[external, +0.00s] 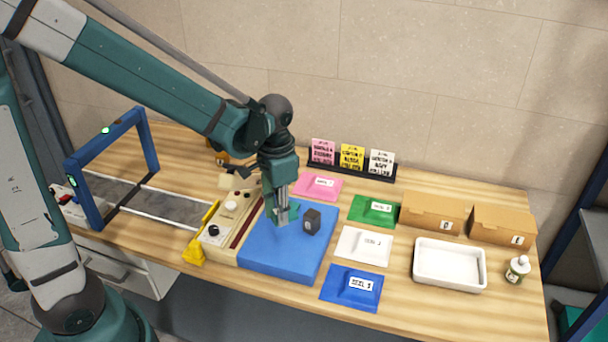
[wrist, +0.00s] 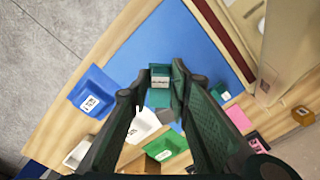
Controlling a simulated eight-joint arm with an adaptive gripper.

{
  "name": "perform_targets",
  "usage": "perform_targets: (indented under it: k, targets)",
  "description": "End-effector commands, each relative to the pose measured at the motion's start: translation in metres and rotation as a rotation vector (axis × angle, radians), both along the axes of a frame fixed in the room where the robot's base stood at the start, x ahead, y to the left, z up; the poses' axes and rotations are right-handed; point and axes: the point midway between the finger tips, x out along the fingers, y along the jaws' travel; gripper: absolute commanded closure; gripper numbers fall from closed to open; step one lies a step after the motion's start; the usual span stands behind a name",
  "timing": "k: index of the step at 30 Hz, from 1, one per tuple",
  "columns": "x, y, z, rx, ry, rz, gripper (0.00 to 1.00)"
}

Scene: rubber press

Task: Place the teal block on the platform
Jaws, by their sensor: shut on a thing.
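My gripper (external: 282,216) is over the blue platform (external: 275,262), pointing down. In the wrist view my gripper (wrist: 161,76) has its fingers closed on the sides of the teal block (wrist: 160,94), which has a pale label. In the external view the teal block (external: 292,207) is mostly hidden by the fingers. The platform also shows in the wrist view (wrist: 185,42), around the block. I cannot tell whether the block touches the platform or is just above it. A small dark block (external: 312,221) stands on the platform just right of my gripper.
A control panel (external: 232,212) with a yellow part (external: 202,235) adjoins the platform's left. Pink (external: 318,187), green (external: 373,210), white (external: 362,245) and blue (external: 350,288) labelled pieces lie to the right. Beyond are a white tray (external: 449,287), cardboard boxes (external: 432,212) and a bottle (external: 517,269).

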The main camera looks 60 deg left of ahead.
Motion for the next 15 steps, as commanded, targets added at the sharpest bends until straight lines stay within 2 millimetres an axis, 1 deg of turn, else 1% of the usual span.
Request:
perform_targets:
  k: [4,15]
  targets:
    - [-0.0066,0.0018,0.0018,0.000,0.000,0.000,0.94]
    - [-0.0066,0.0020,0.0008,0.000,0.000,0.000,0.94]
